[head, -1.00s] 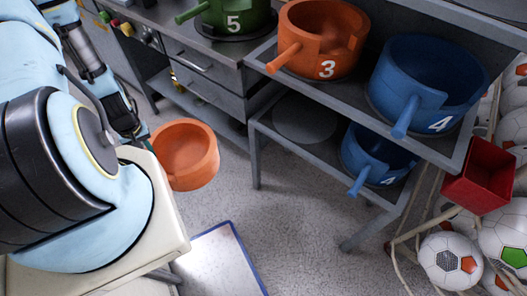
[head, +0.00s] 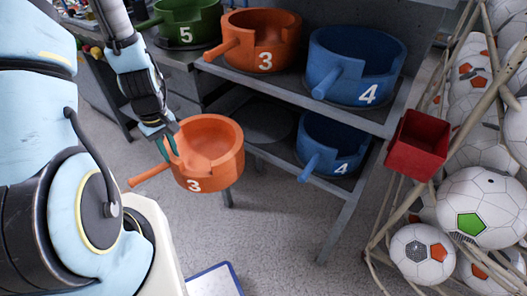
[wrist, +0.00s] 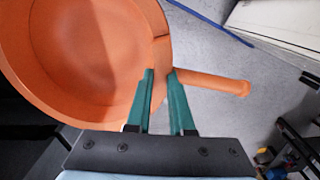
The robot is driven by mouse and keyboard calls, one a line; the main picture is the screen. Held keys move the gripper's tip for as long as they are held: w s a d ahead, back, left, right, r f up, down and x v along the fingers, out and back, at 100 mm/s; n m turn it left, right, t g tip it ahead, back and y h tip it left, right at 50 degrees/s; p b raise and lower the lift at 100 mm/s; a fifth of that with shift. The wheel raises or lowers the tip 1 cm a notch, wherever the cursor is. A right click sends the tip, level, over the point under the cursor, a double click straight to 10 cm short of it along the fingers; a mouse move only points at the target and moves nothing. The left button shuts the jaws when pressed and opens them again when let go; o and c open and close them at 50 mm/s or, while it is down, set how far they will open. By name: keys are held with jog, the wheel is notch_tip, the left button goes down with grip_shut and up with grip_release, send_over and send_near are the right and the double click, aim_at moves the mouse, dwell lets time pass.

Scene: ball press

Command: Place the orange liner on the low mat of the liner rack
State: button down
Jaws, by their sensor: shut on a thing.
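The orange liner (head: 208,150), a round open pot with a side handle and a white 3, hangs upright or nearly so in front of the rack's left side. My gripper (head: 172,148) is shut on its wall beside the handle; the wrist view shows both green fingers (wrist: 160,75) across the rim of the liner (wrist: 85,50). The liner rack (head: 352,195) is grey with two shelves. Its low shelf has an empty dark round mat (head: 270,122) at left, partly hidden by the held liner and upper shelf. The liner appears nearer the camera than the mat.
A blue liner 4 (head: 335,140) stands right of the mat. Another orange liner 3 (head: 262,45) and a blue liner 4 (head: 350,62) stand above. A red bin (head: 417,145) and caged footballs (head: 480,208) are at right.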

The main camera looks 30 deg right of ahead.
jog(key=s+d+r+n+b, duration=0.35)
jog(key=s+d+b, duration=0.3)
jog(key=s, duration=0.25)
jog(key=w+d+f+p, duration=0.1)
jog(key=w+d+p, duration=0.2)
jog(key=d, duration=0.5)
jog(key=w+d+f+p, duration=0.2)
jog(key=w+d, duration=0.3)
jog(key=d, duration=0.2)
jog(key=shift+w+d+p, duration=0.35)
jog(key=shift+d+p, duration=0.05)
jog(key=shift+f, duration=0.35)
jog(key=shift+f+b, duration=0.2)
jog(key=shift+b, duration=0.15)
jog(key=c, duration=0.8)
grip_release()
